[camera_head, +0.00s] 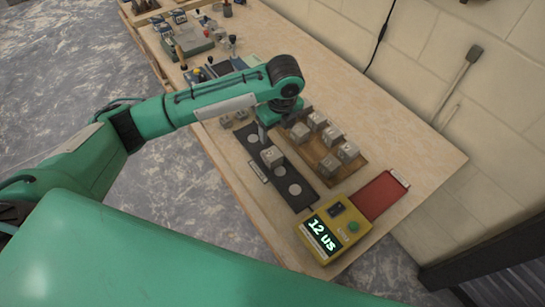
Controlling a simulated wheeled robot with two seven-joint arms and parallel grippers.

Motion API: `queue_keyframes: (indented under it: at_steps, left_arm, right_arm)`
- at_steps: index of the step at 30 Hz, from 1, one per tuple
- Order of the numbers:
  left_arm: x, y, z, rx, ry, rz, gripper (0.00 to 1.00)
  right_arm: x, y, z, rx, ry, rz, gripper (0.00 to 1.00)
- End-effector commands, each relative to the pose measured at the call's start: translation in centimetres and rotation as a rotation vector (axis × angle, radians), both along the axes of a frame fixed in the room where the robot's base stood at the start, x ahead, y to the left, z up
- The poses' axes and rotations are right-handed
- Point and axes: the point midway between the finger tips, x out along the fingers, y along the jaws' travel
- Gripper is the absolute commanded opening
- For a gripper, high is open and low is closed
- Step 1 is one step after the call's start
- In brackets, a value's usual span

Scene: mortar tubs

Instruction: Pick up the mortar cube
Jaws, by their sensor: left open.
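Several grey mortar cubes show. One cube (271,157) sits on a black strip (303,201) marked with pale circles. Several more stand on a brown wooden board (316,170), among them a cube (330,165) at its near end and another cube (348,151) at its right. I cannot tell which one the task names. My left gripper (279,122) points down over the far end of the strip and board, beyond the cube on the strip. It is open, with no cube visible in it; its fingers are partly hidden by its own body. My right gripper is out of view.
A yellow meter (335,228) reading "12 us" stands at the bench's near end, beside a red mat (378,196). Small grey pieces (233,118) lie left of the gripper. Tools and a grey-green case (190,43) fill the far end. The bench's right side is clear.

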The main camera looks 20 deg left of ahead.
Motion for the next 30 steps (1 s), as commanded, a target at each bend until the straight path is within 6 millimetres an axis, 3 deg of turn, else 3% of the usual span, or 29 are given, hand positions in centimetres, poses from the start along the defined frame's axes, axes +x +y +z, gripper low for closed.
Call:
queue_keyframes:
  at_steps: [12,20,25,30]
  left_arm:
    - [0.4,0.7,-6.8,0.003,0.003,-0.001,0.71]
    - [0.5,0.9,-8.7,0.002,0.002,-0.001,0.71]
    - [0.2,1.3,-10.9,0.002,0.005,0.000,0.71]
    - [0.4,1.5,-13.0,0.001,0.002,-0.001,0.71]
  right_arm:
    - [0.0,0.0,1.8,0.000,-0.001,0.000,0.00]
    - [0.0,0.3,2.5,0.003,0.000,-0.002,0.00]
    - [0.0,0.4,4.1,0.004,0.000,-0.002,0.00]
    - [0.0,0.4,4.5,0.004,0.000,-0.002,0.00]
